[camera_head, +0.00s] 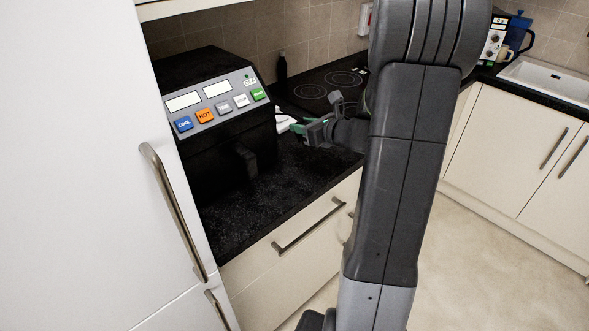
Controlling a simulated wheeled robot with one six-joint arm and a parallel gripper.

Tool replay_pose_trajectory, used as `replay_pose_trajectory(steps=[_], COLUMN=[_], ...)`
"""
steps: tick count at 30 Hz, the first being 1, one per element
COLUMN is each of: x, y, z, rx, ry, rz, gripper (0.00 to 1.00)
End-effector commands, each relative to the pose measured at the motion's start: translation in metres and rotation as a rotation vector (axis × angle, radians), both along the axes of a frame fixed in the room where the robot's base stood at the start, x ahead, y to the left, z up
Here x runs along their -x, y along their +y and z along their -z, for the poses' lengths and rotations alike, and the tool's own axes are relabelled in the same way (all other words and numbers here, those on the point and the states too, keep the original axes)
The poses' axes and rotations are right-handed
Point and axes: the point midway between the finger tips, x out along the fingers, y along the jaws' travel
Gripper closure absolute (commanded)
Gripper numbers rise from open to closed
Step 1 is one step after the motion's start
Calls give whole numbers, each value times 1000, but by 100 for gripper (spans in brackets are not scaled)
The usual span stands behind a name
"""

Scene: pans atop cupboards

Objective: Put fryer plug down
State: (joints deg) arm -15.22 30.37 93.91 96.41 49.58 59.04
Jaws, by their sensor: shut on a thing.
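The fryer plug (284,120) is a small white thing at the tip of my gripper (295,127). My gripper is shut on it and holds it low over the black worktop, just right of the fryer. I cannot tell whether the plug touches the worktop. The black fryer (225,130) stands on the worktop at left, with blue, orange, grey, white and green buttons on its sloped panel. My arm hides part of the worktop and hob behind it.
The dark worktop (265,205) is clear in front of the fryer. A black bottle (282,66) and a hob (325,88) are behind the gripper. A tall white cupboard door (80,150) stands close at left. A white sink (550,80) is at far right.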

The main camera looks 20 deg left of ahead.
Motion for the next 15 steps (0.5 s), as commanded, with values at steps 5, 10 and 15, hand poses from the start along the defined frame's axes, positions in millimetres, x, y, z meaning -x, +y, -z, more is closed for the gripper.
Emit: replay_pose_trajectory(steps=[5, 10, 15], x=[0, -1, -1], y=[-1, 0, -1], z=[36, 49, 72], rx=[2, 1, 1], ry=[7, 3, 4], rz=[2, 2, 2], gripper=[92, 92, 92])
